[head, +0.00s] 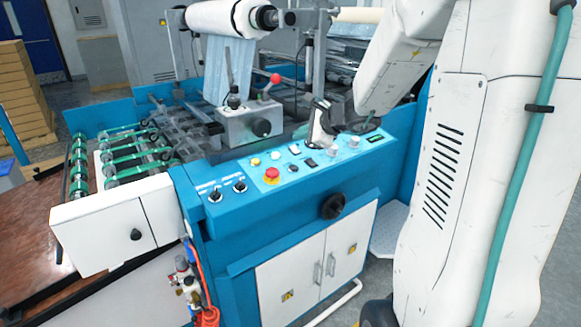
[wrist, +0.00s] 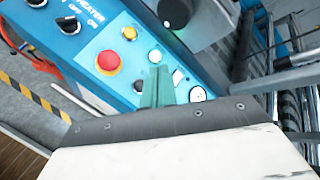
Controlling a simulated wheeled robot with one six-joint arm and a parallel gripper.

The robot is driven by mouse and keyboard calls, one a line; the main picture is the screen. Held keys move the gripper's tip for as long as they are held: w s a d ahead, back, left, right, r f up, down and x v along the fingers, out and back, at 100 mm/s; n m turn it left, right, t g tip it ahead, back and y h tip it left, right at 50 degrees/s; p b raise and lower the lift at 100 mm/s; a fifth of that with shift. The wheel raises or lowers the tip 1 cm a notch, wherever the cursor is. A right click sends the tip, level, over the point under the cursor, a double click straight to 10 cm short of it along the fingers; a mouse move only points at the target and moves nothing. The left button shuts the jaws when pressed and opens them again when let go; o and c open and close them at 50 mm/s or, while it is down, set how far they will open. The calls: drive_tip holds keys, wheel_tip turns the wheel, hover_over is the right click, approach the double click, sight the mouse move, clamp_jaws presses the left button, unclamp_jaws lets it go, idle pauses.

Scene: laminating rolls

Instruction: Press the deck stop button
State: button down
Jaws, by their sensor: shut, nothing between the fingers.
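A control panel (head: 235,172) on the blue machine carries several buttons and switches. A red mushroom button (head: 271,175) on a yellow base stands out; it also shows in the wrist view (wrist: 108,62). Beside it are a yellow button (wrist: 129,33), a pale button (wrist: 155,56), a dark switch (wrist: 138,87) and a white button (wrist: 197,94). I cannot read which one is marked deck stop. My gripper (head: 312,143) hangs over the panel, right of the red button. Its green fingers (wrist: 157,82) are shut and empty, hiding part of the panel. I cannot tell whether they touch it.
A grey lever box (head: 250,122) with a red-knobbed lever stands behind the panel. A film roll (head: 215,18) is above it. Green rollers (head: 130,155) lie at the left. A black knob (head: 333,206) juts from the front. Two selector switches (head: 228,190) sit left of the red button.

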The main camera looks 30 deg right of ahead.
sight(293, 168)
drive_tip(key=shift+d+f+m, duration=0.1)
drive_tip(key=shift+d+m, duration=0.2)
drive_tip(key=shift+d, duration=0.15)
drive_tip(key=shift+w+a+f, duration=0.1)
drive_tip(key=shift+w+f, duration=0.25)
drive_tip(key=shift+f, duration=1.1)
drive_tip(key=shift+w+d+f, duration=0.1)
drive_tip(key=shift+w+f, duration=0.2)
drive_tip(key=shift+f, duration=1.1)
drive_tip(key=shift+w+a+f, duration=0.1)
drive_tip(key=shift+w+f, duration=0.25)
drive_tip(key=shift+f, duration=1.25)
drive_tip(key=shift+w+f, duration=0.1)
drive_tip(key=shift+f, duration=0.15)
drive_tip(key=shift+w+f, duration=0.1)
drive_tip(key=shift+f, duration=0.3)
drive_tip(key=shift+s+r, duration=0.2)
drive_tip(key=shift+r, duration=0.6)
